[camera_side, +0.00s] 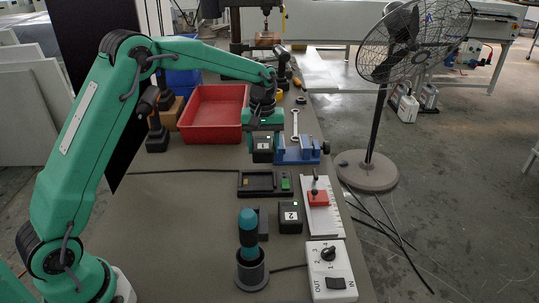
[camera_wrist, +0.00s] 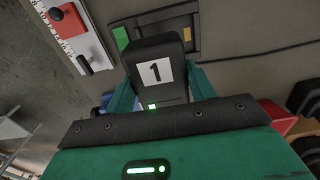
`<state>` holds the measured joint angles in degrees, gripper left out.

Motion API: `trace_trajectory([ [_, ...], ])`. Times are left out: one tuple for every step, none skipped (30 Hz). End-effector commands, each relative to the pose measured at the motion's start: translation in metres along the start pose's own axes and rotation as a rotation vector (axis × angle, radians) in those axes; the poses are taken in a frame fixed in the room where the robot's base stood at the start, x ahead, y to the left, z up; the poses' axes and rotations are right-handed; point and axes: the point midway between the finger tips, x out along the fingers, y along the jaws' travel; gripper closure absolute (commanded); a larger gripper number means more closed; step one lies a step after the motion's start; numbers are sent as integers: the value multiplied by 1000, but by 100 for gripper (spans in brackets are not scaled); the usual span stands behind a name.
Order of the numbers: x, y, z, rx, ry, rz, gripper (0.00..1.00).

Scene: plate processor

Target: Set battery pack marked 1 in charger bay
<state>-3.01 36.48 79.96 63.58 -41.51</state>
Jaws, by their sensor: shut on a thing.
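My gripper (camera_wrist: 160,98) is shut on the black battery pack marked 1 (camera_wrist: 155,50). In the wrist view the pack fills the space between the green fingers, with its white label and a lit green light. In the side view this pack (camera_side: 263,157) hangs upright, just beyond the charger. The charger (camera_side: 252,193) lies flat on the bench with an empty-looking bay (camera_side: 259,181) and a green panel. It also shows in the wrist view (camera_wrist: 184,22), partly hidden by the pack. A second black pack, marked 2 (camera_side: 290,218), stands on the bench nearer the side camera.
A blue vise (camera_side: 300,152) with a wrench (camera_side: 295,124) stands close to the held pack. A red tray (camera_side: 213,113) is behind. A red block on a white scale (camera_side: 318,198) is right of the charger. Bare bench (camera_side: 180,215) lies left.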

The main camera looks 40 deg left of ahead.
Motion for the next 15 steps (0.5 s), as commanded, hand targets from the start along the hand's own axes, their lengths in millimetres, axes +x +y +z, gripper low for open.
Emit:
trace_trajectory([
  [-1,0,0,2,2,1,80],
  [-1,0,0,5,2,1,80],
  [-1,0,0,10,2,1,80],
  [-1,0,0,15,2,1,80],
  [-1,0,0,22,2,1,80],
  [-1,0,0,34,2,1,80],
  [-1,0,0,46,2,1,80],
  [-1,0,0,58,2,1,80],
  [-1,-1,0,80,2,1,80],
  [-1,-1,0,97,2,1,80],
  [-1,-1,0,118,2,1,80],
  [-1,-2,0,148,2,1,80],
  [-1,-2,1,172,2,1,80],
  [-1,-2,1,198,2,1,80],
  [-1,-3,1,236,2,1,80],
])
